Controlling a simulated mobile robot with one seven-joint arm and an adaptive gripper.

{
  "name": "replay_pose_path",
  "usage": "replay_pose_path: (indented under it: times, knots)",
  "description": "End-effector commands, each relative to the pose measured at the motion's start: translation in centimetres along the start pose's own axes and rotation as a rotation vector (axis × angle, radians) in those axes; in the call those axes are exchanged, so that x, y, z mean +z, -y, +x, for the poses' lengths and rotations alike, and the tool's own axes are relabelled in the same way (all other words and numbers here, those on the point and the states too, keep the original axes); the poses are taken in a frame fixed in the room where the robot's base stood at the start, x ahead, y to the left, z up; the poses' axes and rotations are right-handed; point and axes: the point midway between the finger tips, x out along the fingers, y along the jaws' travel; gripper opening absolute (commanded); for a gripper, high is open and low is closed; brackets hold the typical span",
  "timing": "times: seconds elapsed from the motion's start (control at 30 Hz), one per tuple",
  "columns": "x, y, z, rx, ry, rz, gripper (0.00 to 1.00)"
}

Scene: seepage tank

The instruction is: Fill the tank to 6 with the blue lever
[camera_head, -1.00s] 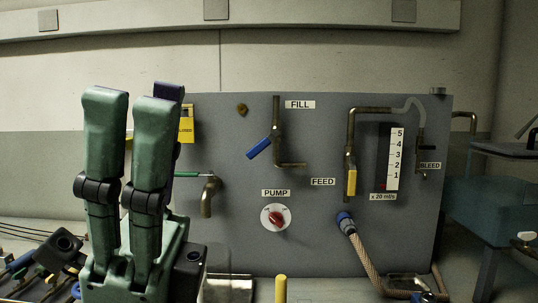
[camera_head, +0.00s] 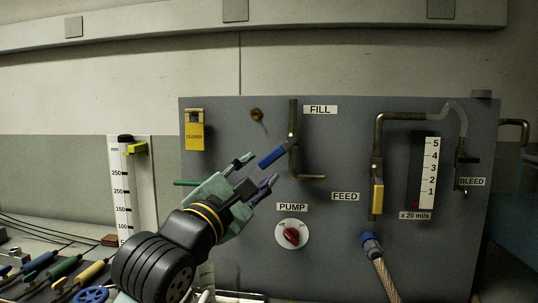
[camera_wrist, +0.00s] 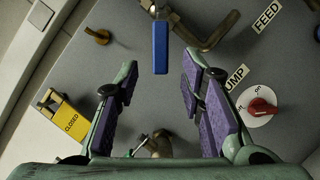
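The blue lever (camera_head: 272,157) sits on the FILL valve pipe (camera_head: 294,140) on the grey panel, slanting down to the left. In the wrist view the blue lever (camera_wrist: 160,48) points toward the gap between my fingers, just beyond the tips. My gripper (camera_head: 259,169) is open and empty, its fingers spread to either side of the lever's free end; in the wrist view the gripper (camera_wrist: 160,80) shows both purple pads apart. I cannot tell whether a finger touches the lever. The white scale (camera_head: 128,190) stands left of the panel; its lower part is hidden and no water level is readable.
The red PUMP knob (camera_head: 292,236) is right of and below my gripper. A yellow CLOSED tag (camera_head: 195,131) hangs at upper left. The yellow FEED lever (camera_head: 377,196) and a flow gauge (camera_head: 430,172) are to the right. Several tools lie at lower left.

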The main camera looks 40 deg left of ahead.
Motion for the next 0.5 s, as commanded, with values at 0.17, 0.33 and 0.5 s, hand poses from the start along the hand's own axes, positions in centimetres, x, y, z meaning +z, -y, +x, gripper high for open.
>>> replay_pose_path:
  times: [0.17,0.33,0.5]
  knots:
    - [0.3,-0.1,3.4,-0.003,0.002,-0.002,0.36]
    - [0.2,-0.1,5.3,-0.001,0.002,-0.003,0.36]
    - [0.1,0.1,6.0,-0.001,0.003,-0.002,0.36]
